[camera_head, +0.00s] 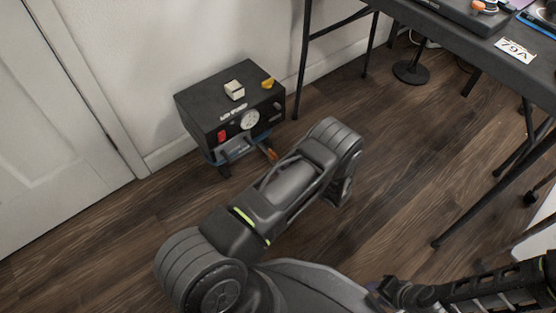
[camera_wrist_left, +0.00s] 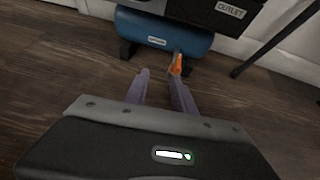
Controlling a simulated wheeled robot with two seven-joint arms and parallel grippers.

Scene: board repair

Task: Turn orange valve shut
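The orange valve (camera_head: 270,153) sticks out low at the front of a black compressor box (camera_head: 196,108), beside the blue tank under it. In the left wrist view the valve (camera_wrist_left: 176,64) stands just beyond my left gripper (camera_wrist_left: 158,76), close to the right fingertip. The left fingers are apart with nothing between them; I cannot tell whether one touches the valve. In the head view my left arm hides that gripper. My right gripper (camera_head: 386,291) is at the lower right, far from the valve, and its fingers are too dark to read.
The box carries a gauge (camera_head: 250,119), a red switch (camera_head: 222,135), a white block (camera_head: 234,89) and a yellow piece (camera_head: 268,83). A dark table (camera_head: 455,38) with thin legs stands at the right. A white door (camera_head: 55,120) is at the left. Wooden floor lies open between.

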